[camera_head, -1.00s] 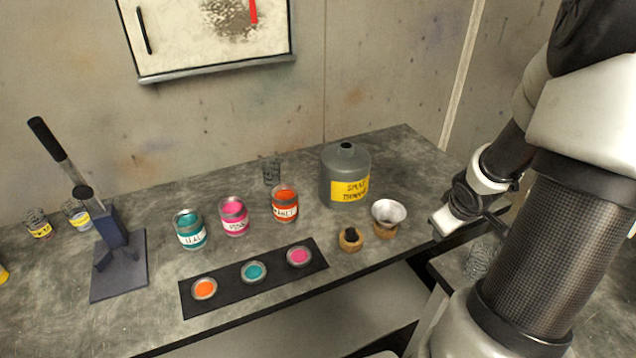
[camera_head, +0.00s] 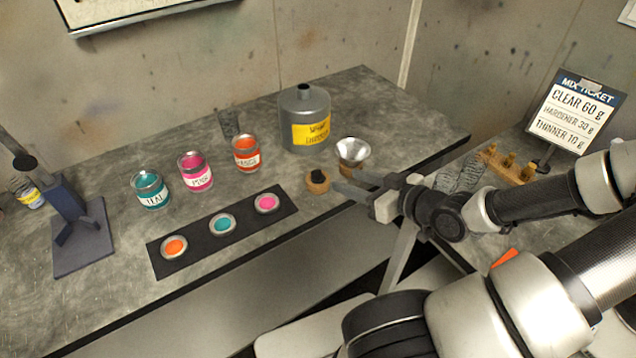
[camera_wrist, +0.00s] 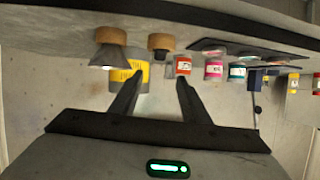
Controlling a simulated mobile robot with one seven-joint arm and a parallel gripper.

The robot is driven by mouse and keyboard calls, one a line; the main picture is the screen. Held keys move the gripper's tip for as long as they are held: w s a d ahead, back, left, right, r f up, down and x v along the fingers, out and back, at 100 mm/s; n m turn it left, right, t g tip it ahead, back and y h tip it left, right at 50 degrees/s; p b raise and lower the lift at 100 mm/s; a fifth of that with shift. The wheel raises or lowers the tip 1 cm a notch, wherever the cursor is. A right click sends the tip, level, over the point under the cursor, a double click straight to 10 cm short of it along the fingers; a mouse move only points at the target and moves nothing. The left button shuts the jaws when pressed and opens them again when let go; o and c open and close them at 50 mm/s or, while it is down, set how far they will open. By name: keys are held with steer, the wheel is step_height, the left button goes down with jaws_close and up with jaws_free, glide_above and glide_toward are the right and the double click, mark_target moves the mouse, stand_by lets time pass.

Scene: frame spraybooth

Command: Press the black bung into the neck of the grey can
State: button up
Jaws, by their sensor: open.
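The black bung (camera_head: 318,174) sits on a round wooden holder (camera_head: 318,186) near the front edge of the bench. It also shows, upside down, in the wrist view (camera_wrist: 159,54). The grey can (camera_head: 290,112) with a yellow label stands behind it, its neck (camera_head: 304,89) upright and dark at the mouth. In the wrist view the can (camera_wrist: 142,86) is partly behind the left finger. My gripper (camera_head: 342,188) is open and empty, low at the bench front, with its fingers pointing left close to the bung's holder.
A metal funnel (camera_head: 352,151) on a wooden stand is right of the bung. Teal (camera_head: 150,190), pink (camera_head: 195,172) and orange (camera_head: 246,154) tins stand left. A black strip (camera_head: 195,246) with lids lies in front of them. A lever press (camera_head: 72,215) stands far left.

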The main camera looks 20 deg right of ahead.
steer(key=b, duration=0.2)
glide_toward(319, 172)
steer(key=x, duration=0.3)
steer(key=shift+w+a, duration=0.15)
steer(key=shift+w, duration=0.15)
steer(key=x, duration=0.5)
steer(key=shift+f+b, duration=0.2)
steer(key=shift+b, duration=0.15)
jaws_close()
